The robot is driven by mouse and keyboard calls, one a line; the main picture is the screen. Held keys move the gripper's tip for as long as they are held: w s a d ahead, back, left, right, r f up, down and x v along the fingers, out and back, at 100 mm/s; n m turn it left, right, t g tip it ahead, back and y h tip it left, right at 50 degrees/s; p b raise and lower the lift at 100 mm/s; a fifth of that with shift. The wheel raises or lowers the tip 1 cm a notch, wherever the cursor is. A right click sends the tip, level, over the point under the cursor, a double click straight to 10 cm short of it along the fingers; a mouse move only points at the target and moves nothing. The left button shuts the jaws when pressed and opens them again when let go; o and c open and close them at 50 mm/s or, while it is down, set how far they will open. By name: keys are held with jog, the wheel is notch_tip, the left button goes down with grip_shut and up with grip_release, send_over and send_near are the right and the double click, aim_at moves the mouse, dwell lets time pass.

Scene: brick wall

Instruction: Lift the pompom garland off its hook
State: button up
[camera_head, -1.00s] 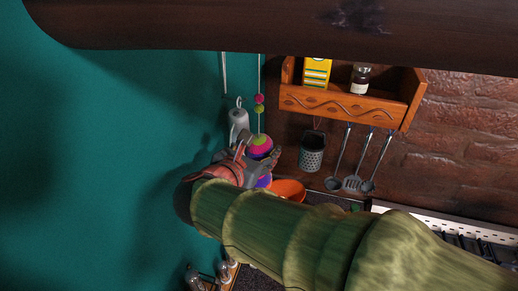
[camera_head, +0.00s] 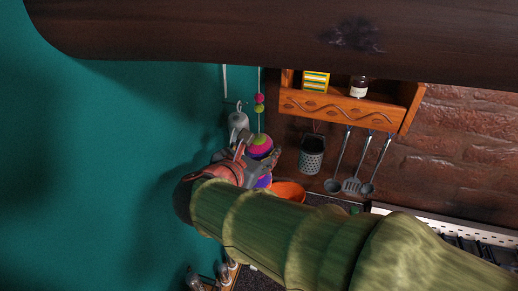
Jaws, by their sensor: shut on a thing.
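The pompom garland (camera_head: 258,100) hangs as a thin string beside the teal wall, with small pink and green pompoms above. A bigger pink, green and orange ball (camera_head: 260,142) and a purple one (camera_head: 264,181) are lower down. My gripper (camera_head: 272,159) is at the lower part and is shut on the garland, between these two balls. The exact contact is partly hidden by the fingers. The string's upper end and its hook are hidden behind the dark beam.
A dark wooden beam (camera_head: 200,45) crosses the top. A grey metal item (camera_head: 238,120) hangs close left of the garland. To the right are a carved shelf (camera_head: 345,108) with a box and a jar, a grater (camera_head: 311,155) and hanging utensils (camera_head: 353,186). An orange bowl (camera_head: 290,191) is below.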

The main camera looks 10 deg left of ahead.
jog(key=shift+d, duration=0.1)
jog(key=shift+s+d, duration=0.2)
jog(key=shift+d, duration=1.95)
jog(key=d, duration=0.1)
jog(key=d+b, duration=0.1)
jog(key=d, duration=0.1)
jog(key=d+f, duration=0.1)
jog(key=d, duration=0.1)
jog(key=shift+s+b, duration=0.2)
jog(key=shift+b, duration=0.2)
